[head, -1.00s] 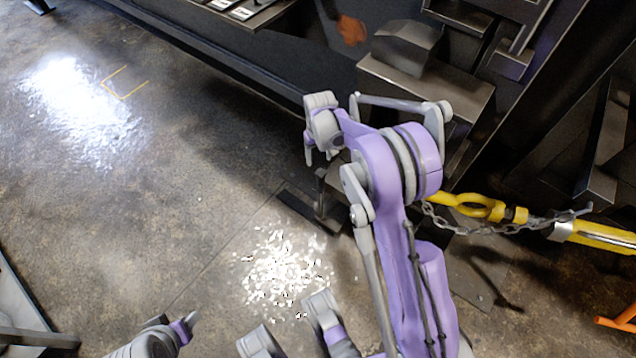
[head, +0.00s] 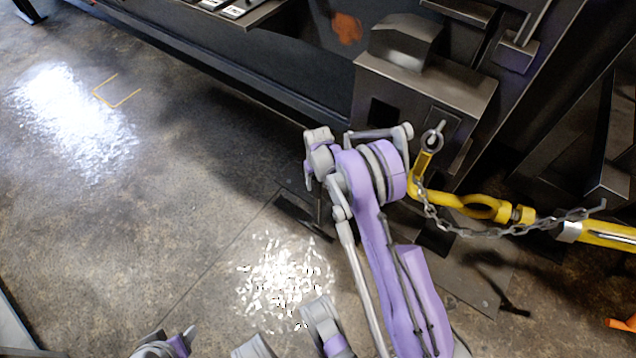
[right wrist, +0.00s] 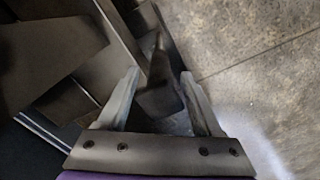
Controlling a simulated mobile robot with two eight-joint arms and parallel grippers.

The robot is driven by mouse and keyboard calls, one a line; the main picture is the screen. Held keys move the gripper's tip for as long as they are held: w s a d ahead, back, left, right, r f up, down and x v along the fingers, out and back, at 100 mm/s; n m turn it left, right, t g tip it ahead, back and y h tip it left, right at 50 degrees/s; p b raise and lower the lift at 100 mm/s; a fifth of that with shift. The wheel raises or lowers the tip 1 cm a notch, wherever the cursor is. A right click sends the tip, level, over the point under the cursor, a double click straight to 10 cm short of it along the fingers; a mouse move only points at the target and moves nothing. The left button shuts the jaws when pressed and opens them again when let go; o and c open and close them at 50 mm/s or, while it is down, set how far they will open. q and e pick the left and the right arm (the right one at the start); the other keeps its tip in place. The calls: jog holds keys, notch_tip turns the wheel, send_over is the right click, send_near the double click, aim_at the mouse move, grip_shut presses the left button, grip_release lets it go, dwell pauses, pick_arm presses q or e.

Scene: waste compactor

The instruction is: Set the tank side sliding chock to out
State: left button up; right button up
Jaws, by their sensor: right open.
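My right gripper (head: 309,172) is by the floor in front of the dark machine, its fingers partly hidden by its own wrist in the head view. In the right wrist view my right gripper (right wrist: 162,88) has its fingers spread. A dark, tapered upright part (right wrist: 160,97) shows between and beyond the fingers; it may be the sliding chock, but I cannot tell for sure, nor whether they touch it. In the head view no chock is clearly visible; my right arm covers that area. My left gripper (head: 187,338) is only partly in view at the bottom edge.
A yellow turnbuckle with an eye (head: 485,207) and a chain (head: 470,228) lies right of my right arm, joined to the machine block (head: 425,85). A dark flat plate (head: 300,215) lies on the floor beside my gripper. The floor at left (head: 150,220) is clear.

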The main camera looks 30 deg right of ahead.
jog(key=shift+f, duration=0.1)
grip_shut()
dwell(0.3)
dwell(1.1)
